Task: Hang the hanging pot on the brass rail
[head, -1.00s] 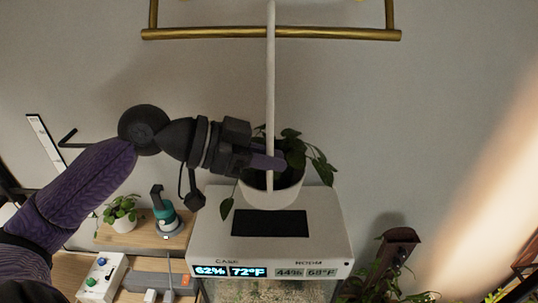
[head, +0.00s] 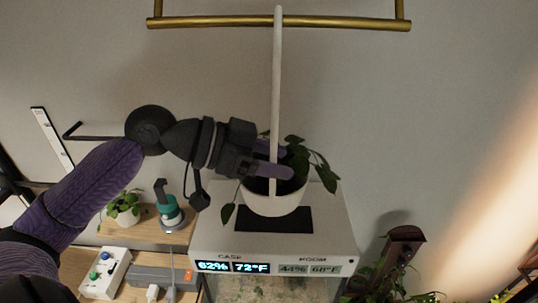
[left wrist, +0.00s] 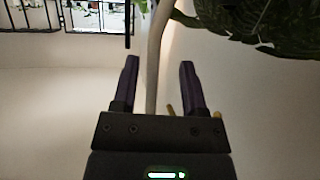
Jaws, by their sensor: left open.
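The hanging pot (head: 273,205) is white, holds a green trailing plant, and has a tall pale hanger stem (head: 276,90). In the head view it is upright over the dark pad on the white case. The stem's top overlaps the brass rail (head: 200,22) and ends just above it; I cannot tell whether it is hooked on. My left gripper (head: 285,160) is open at the lower stem, just above the pot. In the left wrist view the stem (left wrist: 154,70) passes between the spread fingers (left wrist: 158,75). My right gripper is not in view.
The white case (head: 225,232) with lit displays stands below the pot; its dark pad (head: 245,218) is partly covered. A small potted plant (head: 123,208) and a teal device (head: 170,212) stand on a wooden shelf at left. A brown planter (head: 400,245) stands right. The wall between is clear.

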